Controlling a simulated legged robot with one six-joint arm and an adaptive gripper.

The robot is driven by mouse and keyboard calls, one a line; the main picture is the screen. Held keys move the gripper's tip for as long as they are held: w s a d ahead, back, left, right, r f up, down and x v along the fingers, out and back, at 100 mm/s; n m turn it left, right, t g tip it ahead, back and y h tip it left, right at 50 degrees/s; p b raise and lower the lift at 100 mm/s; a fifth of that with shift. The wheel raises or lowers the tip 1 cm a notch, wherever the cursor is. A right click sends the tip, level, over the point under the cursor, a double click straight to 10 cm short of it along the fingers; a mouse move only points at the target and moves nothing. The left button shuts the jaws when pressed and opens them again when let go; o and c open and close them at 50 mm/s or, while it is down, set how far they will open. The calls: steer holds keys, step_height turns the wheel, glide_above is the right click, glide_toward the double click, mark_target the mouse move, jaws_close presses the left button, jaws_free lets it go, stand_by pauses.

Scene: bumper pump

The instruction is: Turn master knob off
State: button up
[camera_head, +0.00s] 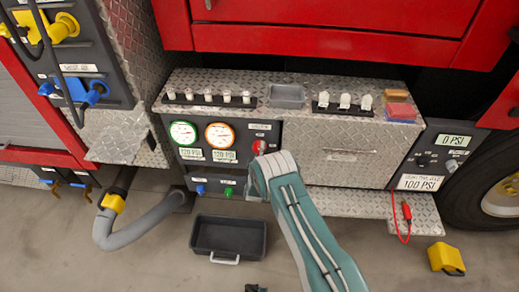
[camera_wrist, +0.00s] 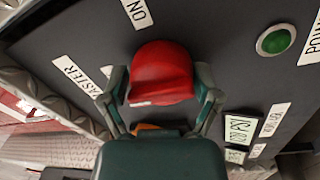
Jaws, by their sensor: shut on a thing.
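The red master knob (camera_wrist: 162,73) sits on the dark control panel (camera_wrist: 225,45) in the wrist view, near labels reading "MASTER" (its first letter cut off) and "ON". My gripper (camera_wrist: 160,95) has one finger on each side of the knob and is shut on it. In the head view, a red part of the knob (camera_head: 260,147) shows just above the end of my teal arm. The arm hides the lower part of the knob and my fingers in that view.
Left of the knob are two gauges, green-rimmed (camera_head: 183,133) and orange-rimmed (camera_head: 220,135), with readouts below. A green button (camera_wrist: 276,40) is at the right in the wrist view. A black bin (camera_head: 228,238) and a yellow block (camera_head: 446,258) lie on the floor.

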steer(key=shift+s+a+f+n, duration=0.15)
steer(key=shift+s+f+n, duration=0.1)
steer(key=shift+f+n, duration=0.2)
steer(key=o, duration=0.9)
steer(key=shift+o, duration=0.2)
steer(key=shift+a, duration=0.15)
steer(key=s, duration=1.1)
steer(key=shift+s+a+f, duration=0.15)
steer(key=shift+s+f, duration=0.15)
steer(key=shift+f, duration=0.05)
